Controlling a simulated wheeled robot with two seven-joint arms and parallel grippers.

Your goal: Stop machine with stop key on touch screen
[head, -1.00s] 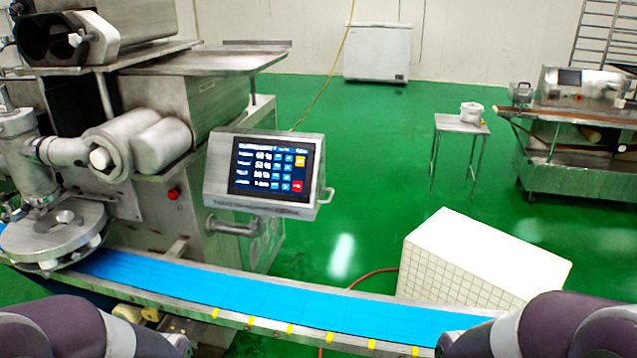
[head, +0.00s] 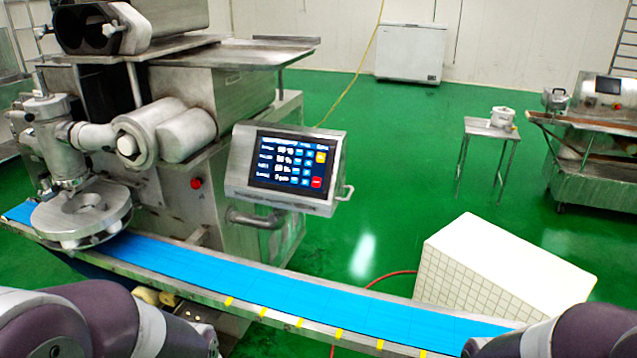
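The touch screen (head: 293,162) sits in a grey metal housing on the front of the encrusting machine (head: 160,110). It is lit, with white text, blue keys, a yellow key (head: 320,157) at upper right and a red key (head: 316,182) at lower right. The labels are too small to read. A round red button (head: 196,183) is on the machine body left of the screen. Only my purple and grey arm links show at the bottom left and bottom right corners. Both grippers are out of view, and nothing touches the screen.
A blue conveyor belt (head: 260,290) runs between me and the screen. A white tiled box (head: 505,270) stands on the floor at right. A small metal table with a white pot (head: 502,116), another machine (head: 600,130) and a white freezer (head: 411,52) stand further back. Green floor is open between them.

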